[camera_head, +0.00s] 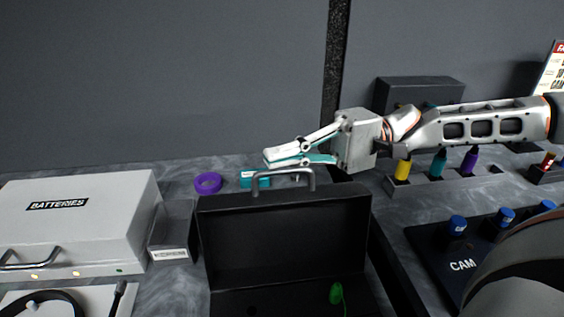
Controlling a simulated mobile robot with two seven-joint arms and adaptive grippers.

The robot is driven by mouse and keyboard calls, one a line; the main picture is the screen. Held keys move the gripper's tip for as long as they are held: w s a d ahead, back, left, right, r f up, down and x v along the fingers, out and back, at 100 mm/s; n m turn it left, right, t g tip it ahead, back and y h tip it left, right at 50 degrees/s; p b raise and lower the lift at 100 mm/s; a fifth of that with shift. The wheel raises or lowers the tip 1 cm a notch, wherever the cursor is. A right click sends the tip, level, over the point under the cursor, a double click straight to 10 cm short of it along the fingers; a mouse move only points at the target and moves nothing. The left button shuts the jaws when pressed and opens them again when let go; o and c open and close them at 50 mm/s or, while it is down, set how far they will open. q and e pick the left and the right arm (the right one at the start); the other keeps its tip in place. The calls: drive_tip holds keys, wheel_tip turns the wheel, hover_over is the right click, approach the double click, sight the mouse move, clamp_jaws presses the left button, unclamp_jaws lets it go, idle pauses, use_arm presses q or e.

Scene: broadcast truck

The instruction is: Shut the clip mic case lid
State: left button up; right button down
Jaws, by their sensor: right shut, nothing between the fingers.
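The black clip mic case (284,303) stands open at the bottom middle, with its lid (285,238) upright at the back and a grey handle on the lid's top edge. A green clip mic (337,293) shows inside the case; the front of the case is cut off by the picture's edge. My right gripper (268,160) is shut and empty. It points left, above and behind the lid's top edge, close to the handle; whether it touches the handle is unclear. My left gripper is not in view.
A dark CAM tray (437,262) and a rack of coloured items (437,186) are at right.

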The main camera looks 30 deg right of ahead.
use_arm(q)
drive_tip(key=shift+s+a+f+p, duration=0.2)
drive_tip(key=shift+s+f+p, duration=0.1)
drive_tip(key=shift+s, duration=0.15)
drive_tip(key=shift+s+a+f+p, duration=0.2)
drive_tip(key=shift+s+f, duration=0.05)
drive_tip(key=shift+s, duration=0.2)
use_arm(e)
drive_tip(key=shift+s+a+r, duration=0.25)
drive_tip(key=shift+s, duration=0.45)
drive_tip(key=shift+s+a+r, duration=0.2)
drive_tip(key=shift+s+a, duration=0.05)
drive_tip(key=shift+s, duration=0.45)
